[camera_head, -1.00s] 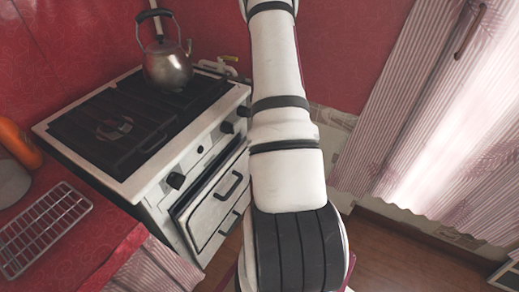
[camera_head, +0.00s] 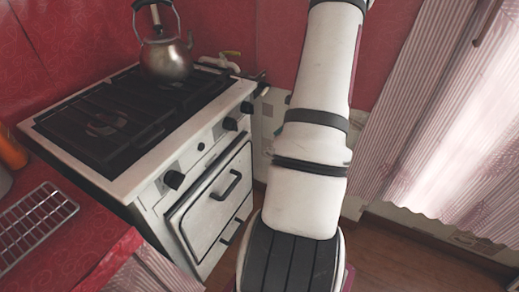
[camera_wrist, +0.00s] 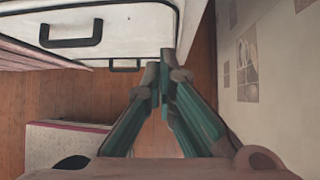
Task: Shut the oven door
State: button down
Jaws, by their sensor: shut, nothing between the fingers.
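The oven door (camera_head: 207,215) is a white panel with a dark handle (camera_head: 227,185) on the front of the white stove (camera_head: 150,190). It looks upright and close to the stove front. A dark line runs along its edge, and I cannot tell whether a small gap is left. In the wrist view, the door (camera_wrist: 130,22) and its handle (camera_wrist: 71,34) show at the upper left. My gripper (camera_wrist: 165,62) is shut and empty, with its fingertips low beside the stove front's right end. I cannot tell if they touch it. My gripper is hidden in the head view.
A kettle (camera_head: 166,57) stands on the stove top. A wire rack (camera_head: 36,212) lies on the red counter (camera_head: 85,236) at the left. A tiled wall (camera_wrist: 256,70) is close on my gripper's right. Striped curtains (camera_head: 415,125) hang at the right. Wooden floor (camera_wrist: 70,99) shows below.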

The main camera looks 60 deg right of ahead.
jog(key=s+d+t+b, duration=0.2)
jog(key=s+t+b, duration=0.1)
jog(key=s+b, duration=0.1)
jog(key=b, duration=0.3)
send_near(250, 138)
jog(key=shift+g+h, duration=0.3)
jog(key=shift+h, duration=0.1)
jog(key=shift+w+a+f, duration=0.1)
jog(key=shift+w+f, duration=0.15)
jog(key=shift+f, duration=0.45)
jog(key=shift+w+a+f, duration=0.15)
jog(key=shift+w+f, duration=0.1)
jog(key=shift+f, duration=0.5)
jog(key=shift+w+a+f, duration=0.1)
jog(key=shift+w+f, duration=0.15)
jog(key=shift+f, duration=0.45)
jog(key=shift+w+a+r, duration=0.1)
jog(key=shift+w+r, duration=0.05)
jog(key=shift+w, duration=0.75)
jog(key=shift+w+r, duration=0.15)
jog(key=shift+w, duration=0.8)
